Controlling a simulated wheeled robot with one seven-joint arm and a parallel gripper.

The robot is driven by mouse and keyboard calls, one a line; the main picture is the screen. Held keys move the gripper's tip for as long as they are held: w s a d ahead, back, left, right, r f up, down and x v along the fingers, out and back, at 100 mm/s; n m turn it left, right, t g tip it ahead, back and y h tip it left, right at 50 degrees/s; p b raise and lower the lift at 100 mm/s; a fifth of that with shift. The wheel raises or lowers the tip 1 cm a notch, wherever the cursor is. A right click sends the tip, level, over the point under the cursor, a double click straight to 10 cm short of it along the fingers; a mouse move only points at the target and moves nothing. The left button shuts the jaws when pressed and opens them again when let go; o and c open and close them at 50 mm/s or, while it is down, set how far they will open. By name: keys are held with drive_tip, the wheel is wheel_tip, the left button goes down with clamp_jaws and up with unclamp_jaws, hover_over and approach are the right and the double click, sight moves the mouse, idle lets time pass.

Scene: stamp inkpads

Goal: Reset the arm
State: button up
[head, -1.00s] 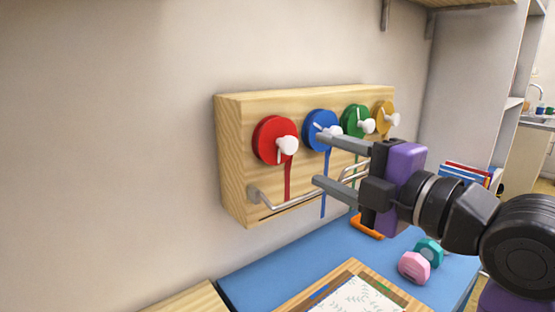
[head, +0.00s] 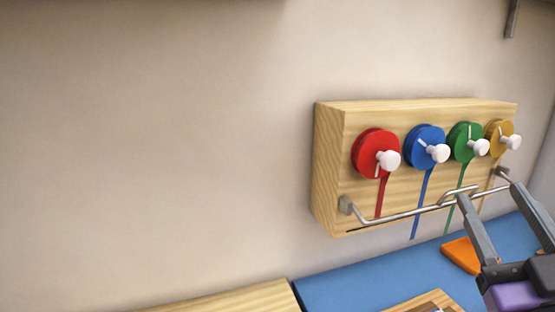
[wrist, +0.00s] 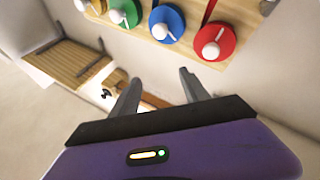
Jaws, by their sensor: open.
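My gripper (head: 489,190) is at the lower right of the head view, with its two grey fingers spread apart and nothing between them. Its fingers (wrist: 160,82) also show open and empty in the wrist view. The purple gripper body fills the bottom of the wrist view. In the head view the fingertips overlap the lower right of the wooden ribbon board (head: 332,170). I cannot tell whether they touch its metal bar (head: 400,216). Most of my arm is outside the head view.
The wall board carries red (head: 366,152), blue (head: 418,138), green (head: 460,136) and yellow (head: 494,130) spools with white knobs and hanging ribbons. An orange object (head: 460,255) lies on the blue surface (head: 350,285) below. The wall left of the board is clear.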

drive_tip(key=s+a+f+m+g+h+p, duration=0.1)
drive_tip(key=s+a+f+m, duration=0.15)
drive_tip(key=s+f, duration=0.45)
drive_tip(key=s+a+f+m+g+h+p, duration=0.15)
drive_tip(key=s+f+m, duration=0.3)
drive_tip(key=f, duration=0.45)
drive_tip(key=s+a+f+n+g+y+p, duration=0.1)
drive_tip(key=s+f, duration=0.4)
drive_tip(key=s, duration=0.5)
drive_tip(key=s+a+f+n+g+y+p, duration=0.2)
drive_tip(key=s+a+f+g+y, duration=0.1)
drive_tip(key=s, duration=0.7)
wheel_tip(320, 180, down, 4)
drive_tip(key=shift+s+a+r+n+g, duration=0.3)
drive_tip(key=shift+a+g, duration=0.3)
drive_tip(key=shift+g, duration=0.35)
drive_tip(key=shift+w+r, duration=0.1)
